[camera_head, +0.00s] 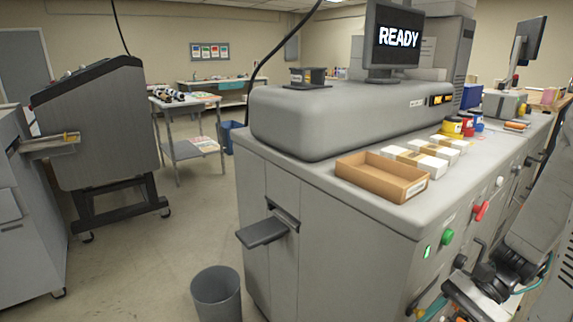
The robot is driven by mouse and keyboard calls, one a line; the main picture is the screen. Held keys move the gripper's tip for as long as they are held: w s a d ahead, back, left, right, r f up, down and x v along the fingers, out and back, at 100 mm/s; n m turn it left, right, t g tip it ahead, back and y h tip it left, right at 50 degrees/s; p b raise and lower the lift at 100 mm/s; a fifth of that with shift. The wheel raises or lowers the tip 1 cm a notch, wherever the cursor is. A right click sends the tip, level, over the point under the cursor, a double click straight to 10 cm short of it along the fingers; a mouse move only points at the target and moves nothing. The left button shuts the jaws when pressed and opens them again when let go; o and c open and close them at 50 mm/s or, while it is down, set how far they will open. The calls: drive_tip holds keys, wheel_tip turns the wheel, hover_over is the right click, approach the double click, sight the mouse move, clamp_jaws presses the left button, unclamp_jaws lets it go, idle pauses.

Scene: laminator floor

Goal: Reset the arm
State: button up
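My arm (535,225) comes in from the right edge and is bent low in front of the grey laminator's front panel. Its dark wrist joint (512,262) leads down to my gripper (462,298) near the bottom edge. The gripper is small, cluttered in outline and partly cut off by the frame. I cannot tell whether its fingers are open or shut, or whether it touches the panel. I see no object clearly held in it.
The laminator (345,115) carries a READY monitor (392,38) and an open cardboard tray (375,183). Green (446,236) and red (481,211) buttons stick out from its front. A grey bin (216,295) stands on the floor. Open floor lies to the left.

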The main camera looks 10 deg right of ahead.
drive_tip(key=s+a+r+n+t+h, duration=0.1)
drive_tip(key=a+r+n+h, duration=0.4)
drive_tip(key=r, duration=0.3)
drive_tip(key=s+a+r+n+t+h, duration=0.1)
drive_tip(key=a+r+n+t+h, duration=0.1)
drive_tip(key=a+r+n+h, duration=0.3)
wheel_tip(320, 180, up, 4)
drive_tip(key=n+h, duration=0.1)
drive_tip(key=n, duration=0.2)
drive_tip(key=shift+s+r, duration=0.2)
drive_tip(key=shift+s, duration=0.15)
idle(2.3)
